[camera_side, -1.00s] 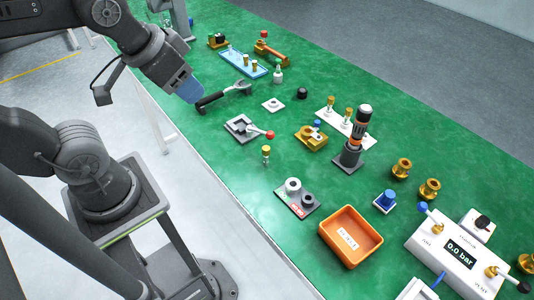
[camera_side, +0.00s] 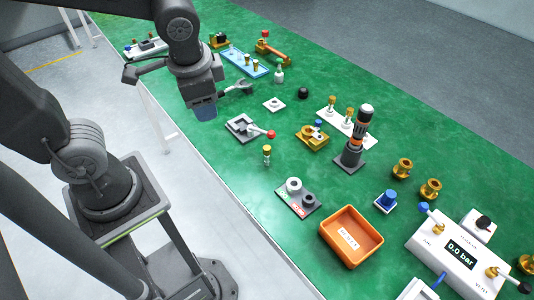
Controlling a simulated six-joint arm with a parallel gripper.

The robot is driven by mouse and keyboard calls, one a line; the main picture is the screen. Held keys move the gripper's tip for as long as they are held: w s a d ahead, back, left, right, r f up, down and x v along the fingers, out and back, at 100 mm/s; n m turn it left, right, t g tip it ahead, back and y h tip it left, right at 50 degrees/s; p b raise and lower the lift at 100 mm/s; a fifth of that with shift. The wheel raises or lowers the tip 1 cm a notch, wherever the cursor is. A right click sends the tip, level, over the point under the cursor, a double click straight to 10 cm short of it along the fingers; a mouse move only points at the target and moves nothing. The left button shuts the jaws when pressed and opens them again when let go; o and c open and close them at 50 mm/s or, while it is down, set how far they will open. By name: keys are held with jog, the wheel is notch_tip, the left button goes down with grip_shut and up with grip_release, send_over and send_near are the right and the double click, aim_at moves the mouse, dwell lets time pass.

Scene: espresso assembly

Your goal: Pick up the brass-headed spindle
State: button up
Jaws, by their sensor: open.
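A small spindle with a brass head (camera_side: 267,154) stands upright and alone on the green table, near its front edge, left of centre.
A grey fixture with a red-knobbed lever (camera_side: 243,127) lies behind the spindle, left of a brass block (camera_side: 312,137). The table around the spindle is clear.

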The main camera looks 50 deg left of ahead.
jog(key=w+d+f+m+g+y, duration=0.1)
jog(key=w+f+m+g+y, duration=0.2)
jog(key=w+f+m+y, duration=0.25)
jog(key=m+t+y, duration=0.7)
jog(key=m+t, duration=0.4)
jog(key=m, duration=0.4)
send_near(267, 153)
jog(key=shift+s+d, duration=0.2)
jog(key=shift+d, duration=0.05)
jog(key=shift+w+a+m, duration=0.15)
jog(key=shift+m, duration=0.1)
jog(key=x, duration=1.3)
jog(key=shift+w+a, duration=0.1)
grip_shut()
